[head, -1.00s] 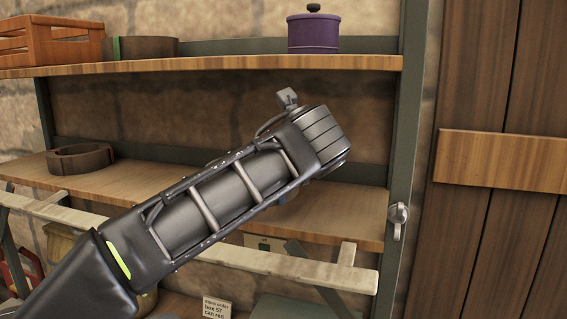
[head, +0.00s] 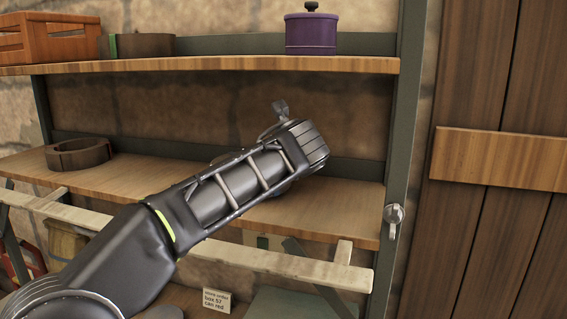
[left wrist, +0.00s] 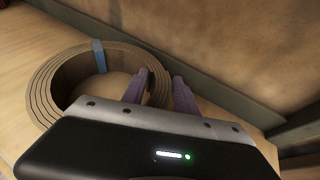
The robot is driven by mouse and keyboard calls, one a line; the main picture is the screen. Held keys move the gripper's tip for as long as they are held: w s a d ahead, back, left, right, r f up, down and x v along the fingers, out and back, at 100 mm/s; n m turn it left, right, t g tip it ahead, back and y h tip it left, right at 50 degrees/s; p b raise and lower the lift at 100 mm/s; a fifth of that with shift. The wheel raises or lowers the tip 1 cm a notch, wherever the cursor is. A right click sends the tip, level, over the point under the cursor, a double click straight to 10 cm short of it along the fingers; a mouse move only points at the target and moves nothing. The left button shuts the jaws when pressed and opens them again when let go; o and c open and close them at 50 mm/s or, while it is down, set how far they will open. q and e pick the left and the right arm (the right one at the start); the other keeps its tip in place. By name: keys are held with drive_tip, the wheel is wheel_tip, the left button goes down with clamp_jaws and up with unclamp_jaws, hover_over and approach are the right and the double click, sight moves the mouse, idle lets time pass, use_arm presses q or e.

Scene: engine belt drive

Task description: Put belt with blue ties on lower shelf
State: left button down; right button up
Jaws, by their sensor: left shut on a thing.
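The belt with a blue tie (left wrist: 42,85) is a brown coil of several layers in the left wrist view. Its blue tie (left wrist: 98,56) crosses the far side of the ring. My left gripper (left wrist: 160,88) has one finger inside the ring and one outside, shut on the coil wall. The coil lies flat at the wooden surface of the lower shelf (head: 120,185); I cannot tell whether it touches fully. In the head view my left wrist is over the right part of that shelf and hides the belt and fingers. My right gripper is not in view.
Another dark coil (head: 78,154) sits at the lower shelf's left. The upper shelf (head: 200,65) holds an orange crate (head: 45,38), a coil with a green tie (head: 145,46) and a purple pot (head: 311,33). A grey post (head: 398,140) bounds the right side. A pale rail (head: 200,242) runs in front, below.

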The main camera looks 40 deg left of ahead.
use_arm(q)
drive_tip(key=shift+s+f, duration=0.1)
drive_tip(key=shift+f, duration=0.35)
drive_tip(key=c, duration=0.9)
unclamp_jaws()
drive_tip(key=b+v, duration=0.2)
drive_tip(key=v, duration=0.8)
drive_tip(key=shift+s+d+r+b, duration=0.1)
drive_tip(key=shift+s+d+b, duration=0.15)
drive_tip(key=shift+d+b, duration=0.15)
drive_tip(key=shift+s+d+r, duration=0.3)
drive_tip(key=shift+s, duration=0.15)
